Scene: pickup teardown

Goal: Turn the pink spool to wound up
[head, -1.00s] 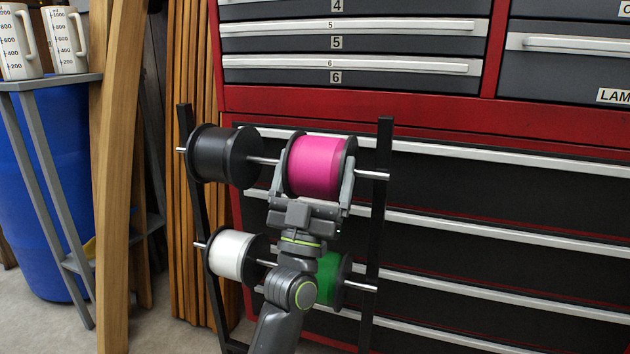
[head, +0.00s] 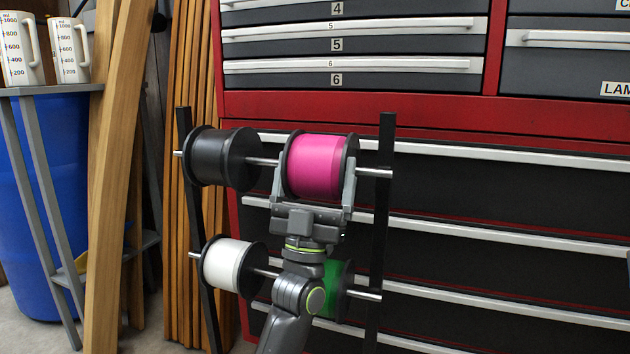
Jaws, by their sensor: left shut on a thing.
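The pink spool (head: 319,165) sits on the upper rod of a black rack, right of the black spool. It has dark flanges at both ends. My left gripper (head: 314,188) reaches up from below and is shut on the pink spool, one finger at each flange. The wound state of the spool cannot be told from any mark I see. My right gripper is not in view.
A black spool (head: 215,156) shares the upper rod. A white spool (head: 226,264) and a partly hidden green spool (head: 335,288) are on the lower rod. A red tool chest (head: 430,113) stands behind. Wooden boards (head: 112,180) lean at the left.

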